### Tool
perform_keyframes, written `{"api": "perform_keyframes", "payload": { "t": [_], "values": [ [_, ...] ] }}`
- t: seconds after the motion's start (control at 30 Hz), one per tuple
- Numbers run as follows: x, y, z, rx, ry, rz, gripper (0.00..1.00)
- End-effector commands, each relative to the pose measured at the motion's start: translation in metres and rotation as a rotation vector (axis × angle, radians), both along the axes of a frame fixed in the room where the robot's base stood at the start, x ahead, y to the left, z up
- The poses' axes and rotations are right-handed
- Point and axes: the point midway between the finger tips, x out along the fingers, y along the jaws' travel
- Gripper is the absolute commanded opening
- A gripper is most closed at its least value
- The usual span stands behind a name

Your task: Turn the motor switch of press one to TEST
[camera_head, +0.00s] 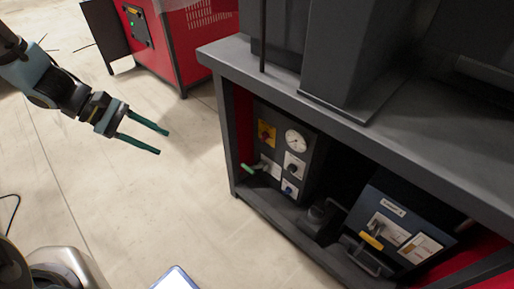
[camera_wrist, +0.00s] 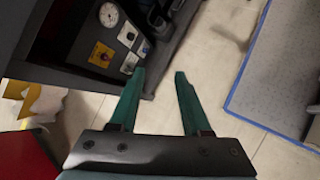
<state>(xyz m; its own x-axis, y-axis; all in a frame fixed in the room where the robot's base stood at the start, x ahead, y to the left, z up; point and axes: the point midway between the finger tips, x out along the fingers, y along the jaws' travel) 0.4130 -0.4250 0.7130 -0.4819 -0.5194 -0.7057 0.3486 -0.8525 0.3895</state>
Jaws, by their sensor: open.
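A dark control panel (camera_head: 283,153) sits under the press bench.
A round gauge (camera_head: 296,140) is on the panel. The bench's grey top edge (camera_head: 222,66) overhangs it. A red machine (camera_head: 190,35) stands behind. The floor (camera_head: 180,200) around my gripper is clear.

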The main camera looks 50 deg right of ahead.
Motion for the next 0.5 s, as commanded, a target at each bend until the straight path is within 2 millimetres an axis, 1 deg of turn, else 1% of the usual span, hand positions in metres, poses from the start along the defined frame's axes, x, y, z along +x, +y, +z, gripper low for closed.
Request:
{"api": "perform_keyframes", "payload": {
  "t": [0.03,0.07,0.1,0.17,0.2,0.27,0.3,0.37,0.4,0.5],
  "values": [
    [-0.009,-0.028,-0.035,-0.047,0.085,0.036,0.47],
    [-0.012,-0.045,-0.046,-0.076,0.131,0.062,0.47],
    [-0.016,-0.066,-0.059,-0.115,0.191,0.099,0.47],
    [-0.022,-0.098,-0.079,-0.171,0.281,0.160,0.47],
    [-0.025,-0.118,-0.093,-0.208,0.340,0.204,0.47],
    [-0.028,-0.147,-0.114,-0.260,0.425,0.275,0.47],
    [-0.029,-0.165,-0.128,-0.294,0.482,0.328,0.47],
    [-0.029,-0.191,-0.151,-0.341,0.562,0.410,0.47],
    [-0.028,-0.206,-0.166,-0.370,0.610,0.468,0.47],
    [-0.024,-0.236,-0.202,-0.429,0.713,0.611,0.47]
  ]
}}
